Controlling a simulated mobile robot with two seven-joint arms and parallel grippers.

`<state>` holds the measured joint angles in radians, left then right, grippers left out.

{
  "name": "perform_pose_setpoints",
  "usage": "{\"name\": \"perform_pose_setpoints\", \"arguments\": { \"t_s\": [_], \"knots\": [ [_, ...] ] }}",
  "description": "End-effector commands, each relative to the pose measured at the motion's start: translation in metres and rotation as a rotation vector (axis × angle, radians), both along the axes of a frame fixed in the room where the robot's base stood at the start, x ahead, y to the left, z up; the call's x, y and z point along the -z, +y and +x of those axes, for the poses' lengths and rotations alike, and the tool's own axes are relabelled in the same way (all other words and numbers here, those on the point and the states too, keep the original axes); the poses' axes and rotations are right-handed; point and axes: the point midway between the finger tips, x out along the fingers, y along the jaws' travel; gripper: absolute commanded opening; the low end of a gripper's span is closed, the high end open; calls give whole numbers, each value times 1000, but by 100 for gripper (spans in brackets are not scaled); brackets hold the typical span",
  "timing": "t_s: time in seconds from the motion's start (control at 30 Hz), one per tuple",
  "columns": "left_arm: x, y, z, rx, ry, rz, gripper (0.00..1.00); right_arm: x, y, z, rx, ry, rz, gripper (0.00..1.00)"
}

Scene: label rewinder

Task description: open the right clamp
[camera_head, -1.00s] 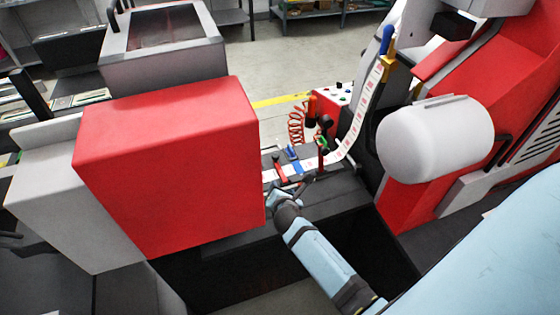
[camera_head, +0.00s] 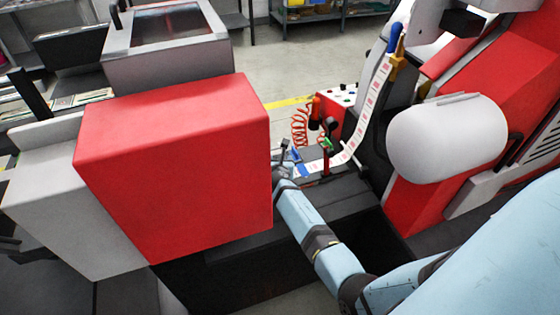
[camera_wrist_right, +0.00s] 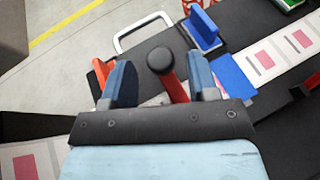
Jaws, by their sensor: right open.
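In the right wrist view, a red clamp lever with a round black knob (camera_wrist_right: 161,62) stands between the two blue fingers of my right gripper (camera_wrist_right: 161,80). The fingers are apart on either side of it; contact cannot be made out. In the head view my right gripper (camera_head: 287,163) is at the label table, beside the red housing, and hides most of this clamp. A second red clamp lever (camera_head: 326,162) stands upright to its right, across the label strip (camera_head: 345,153). I cannot tell from the views which clamp the task calls right. My left gripper is out of view.
A large red housing (camera_head: 170,170) stands close on the left of the gripper. A blue block (camera_wrist_right: 205,30) and a flat blue piece (camera_wrist_right: 235,76) lie just right of the fingers. A white roll (camera_head: 447,138) and red machine frame stand at the right.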

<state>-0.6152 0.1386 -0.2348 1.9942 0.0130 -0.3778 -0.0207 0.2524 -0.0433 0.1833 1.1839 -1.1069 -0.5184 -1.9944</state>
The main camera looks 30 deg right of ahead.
Motion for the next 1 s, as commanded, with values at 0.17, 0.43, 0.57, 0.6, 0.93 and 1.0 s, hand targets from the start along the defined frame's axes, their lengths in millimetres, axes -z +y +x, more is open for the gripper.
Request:
{"name": "perform_pose_setpoints", "arguments": {
  "t_s": [0.17,0.43,0.57,0.6,0.93,1.0],
  "knots": [
    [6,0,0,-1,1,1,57,7,-10,13,0,-1,-1,54],
    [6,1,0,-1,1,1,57,8,-12,16,0,-1,1,54],
    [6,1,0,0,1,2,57,8,-12,16,0,-1,1,43],
    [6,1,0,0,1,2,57,8,-12,16,0,-1,1,33],
    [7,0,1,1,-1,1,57,9,-12,15,1,-4,-1,0],
    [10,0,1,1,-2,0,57,9,-11,15,0,-14,-3,0]
  ]
}}
